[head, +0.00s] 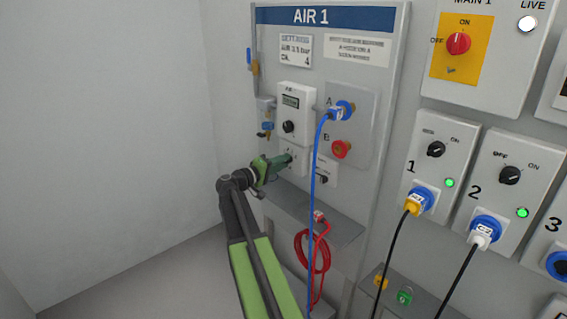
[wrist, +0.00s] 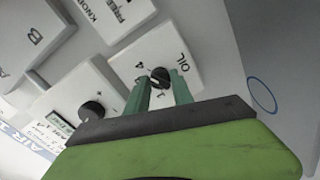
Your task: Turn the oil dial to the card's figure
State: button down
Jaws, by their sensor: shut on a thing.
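The oil dial is a small black knob (wrist: 159,76) on a white plate marked OIL (wrist: 190,62) in the wrist view. My gripper (wrist: 160,86) has its green fingers on either side of this knob and is shut on it. In the head view my gripper (head: 289,160) reaches the white oil plate (head: 298,151) low on the AIR 1 panel and hides the dial. The setting card (head: 296,50) is at the panel's top left; it reads air 3.5 bar and a figure 4 below. The digit near the knob looks like a 4.
An air unit with display and black knob (head: 288,127) sits just above the oil plate. A blue hose (head: 314,190) hangs from port A (head: 345,109), right of my gripper. A grey shelf (head: 318,213) with a coiled red hose (head: 312,252) is below.

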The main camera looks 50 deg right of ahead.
jog(key=shift+s+f, duration=0.1)
jog(key=c, duration=1.1)
grip_release()
jog(key=w+a, duration=0.1)
jog(key=a, duration=1.6)
jog(key=shift+w+a, duration=0.2)
jog(key=shift+a, duration=0.05)
